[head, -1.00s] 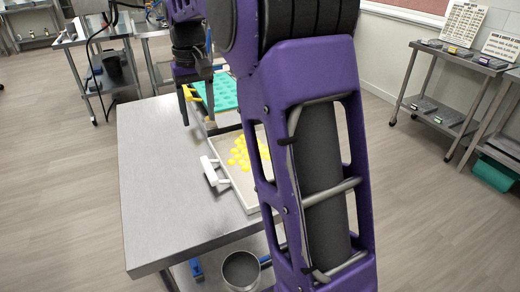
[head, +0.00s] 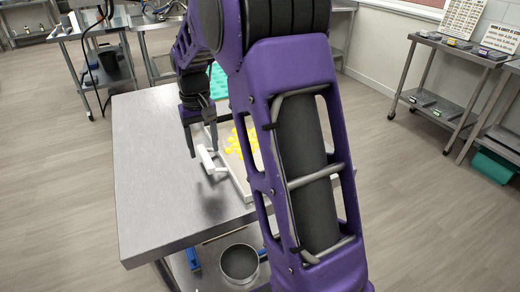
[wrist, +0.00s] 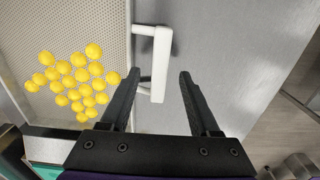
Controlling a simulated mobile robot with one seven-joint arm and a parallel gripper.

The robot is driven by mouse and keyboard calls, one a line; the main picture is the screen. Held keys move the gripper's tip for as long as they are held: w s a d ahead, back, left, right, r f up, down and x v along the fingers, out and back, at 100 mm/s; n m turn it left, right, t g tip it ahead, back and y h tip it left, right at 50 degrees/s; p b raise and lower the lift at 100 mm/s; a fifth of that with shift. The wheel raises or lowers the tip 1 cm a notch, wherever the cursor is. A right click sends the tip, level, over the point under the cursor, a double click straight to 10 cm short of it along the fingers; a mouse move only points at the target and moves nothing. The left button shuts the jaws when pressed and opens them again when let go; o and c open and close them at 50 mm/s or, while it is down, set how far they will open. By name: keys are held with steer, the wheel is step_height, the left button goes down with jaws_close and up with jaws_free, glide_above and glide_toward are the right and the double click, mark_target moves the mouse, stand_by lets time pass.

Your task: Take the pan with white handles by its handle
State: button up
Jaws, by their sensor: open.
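The pan (head: 238,183) lies on the steel table, with yellow gummies on its perforated base; my arm covers much of it in the head view. In the wrist view the pan (wrist: 80,20) fills the upper left. Its near white handle (head: 206,158) sticks out from the pan's side and also shows in the wrist view (wrist: 161,65). My gripper (head: 203,149) is open and empty, pointing down at this handle. In the wrist view the lower end of the handle appears between the two fingertips (wrist: 160,73). I cannot tell whether the fingers are down at its height.
A teal mould (head: 218,82) lies on the table behind the pan. The steel tabletop (head: 150,180) is bare left of the pan. A grey pot (head: 240,262) stands on the lower shelf. Other steel tables stand farther back and right.

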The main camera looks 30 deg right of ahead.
mark_target(205, 155)
step_height(205, 155, down, 4)
steer(key=shift+r+b, duration=0.1)
steer(key=shift+b, duration=0.2)
jaws_close()
steer(key=shift+r, duration=0.1)
stand_by(1.1)
